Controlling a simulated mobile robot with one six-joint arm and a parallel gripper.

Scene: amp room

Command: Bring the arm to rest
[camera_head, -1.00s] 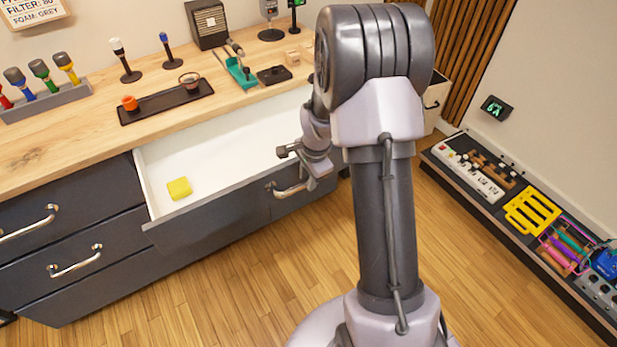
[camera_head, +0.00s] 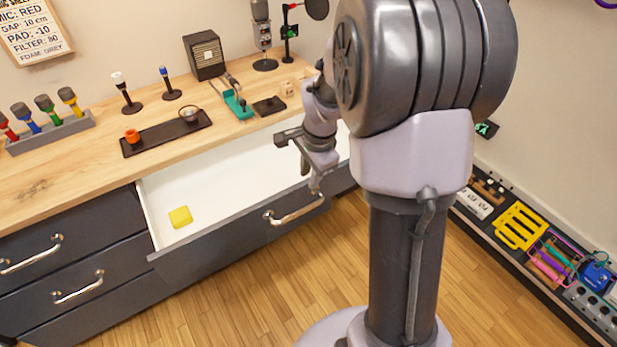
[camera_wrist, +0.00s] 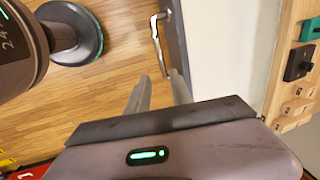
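My gripper (camera_head: 312,182) hangs just above the right end of the handle (camera_head: 296,211) on the open top drawer (camera_head: 212,236). In the wrist view my gripper (camera_wrist: 159,74) has its two fingers apart, with bare floor showing between them. The drawer handle (camera_wrist: 159,45) lies beyond the fingertips there, not between the fingers. My arm is bent, and its large joint and column cover much of the head view's right side.
A yellow block (camera_head: 180,217) lies in the drawer. The wooden counter (camera_head: 75,172) holds a black tray (camera_head: 165,133), a microphone rack (camera_head: 52,130) and a small speaker (camera_head: 204,56). A low equipment board (camera_head: 503,248) runs along the right wall. Floor before the drawers is clear.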

